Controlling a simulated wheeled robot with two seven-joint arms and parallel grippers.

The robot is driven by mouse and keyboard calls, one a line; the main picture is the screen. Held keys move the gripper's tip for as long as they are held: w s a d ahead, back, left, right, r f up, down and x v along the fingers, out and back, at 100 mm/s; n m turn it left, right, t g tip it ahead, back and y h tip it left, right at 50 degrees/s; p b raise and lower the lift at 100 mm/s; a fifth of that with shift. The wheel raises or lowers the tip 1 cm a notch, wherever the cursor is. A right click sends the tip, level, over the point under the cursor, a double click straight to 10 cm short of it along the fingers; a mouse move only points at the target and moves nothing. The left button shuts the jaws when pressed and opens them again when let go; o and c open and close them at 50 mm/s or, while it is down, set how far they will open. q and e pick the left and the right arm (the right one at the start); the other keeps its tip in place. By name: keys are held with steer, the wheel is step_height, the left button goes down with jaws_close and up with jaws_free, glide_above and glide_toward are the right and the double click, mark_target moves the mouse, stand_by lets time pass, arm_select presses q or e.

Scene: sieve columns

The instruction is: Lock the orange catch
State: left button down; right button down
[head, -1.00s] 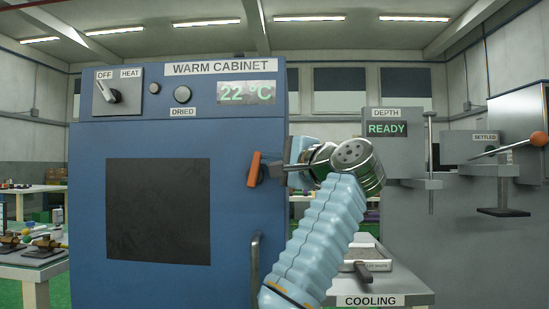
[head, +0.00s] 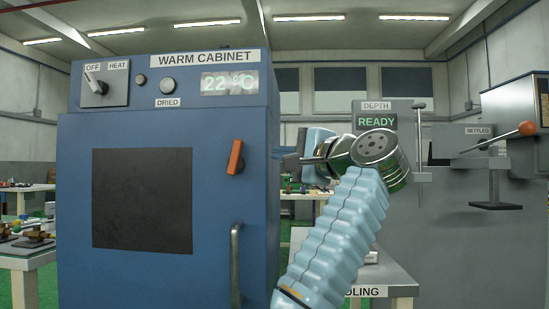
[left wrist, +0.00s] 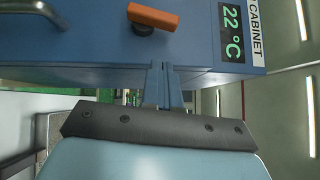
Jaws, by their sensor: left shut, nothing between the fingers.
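The orange catch (head: 235,157) is a bar on the blue warm cabinet's front (head: 215,125), near its right edge. It stands nearly upright, its top leaning slightly right. In the left wrist view the catch (left wrist: 153,16) lies beyond my fingertips, across a gap, on its dark pivot. My left gripper (head: 288,158) is right of the catch, pointing toward it, apart from it. Its two blue fingers (left wrist: 165,85) are shut with nothing between them, beside the cabinet's edge. The door looks closed against the cabinet. My right gripper is not in view.
A vertical door handle (head: 235,265) is below the catch. The OFF/HEAT knob (head: 95,84) is at upper left, and the display (head: 229,82) reads 22 °C. The depth station (head: 376,123) and the cooling table (head: 385,275) stand to the right.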

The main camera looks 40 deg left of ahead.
arm_select(q)
steer(key=shift+b+v, duration=0.35)
steer(key=shift+v, duration=2.4)
steer(key=shift+f, duration=0.15)
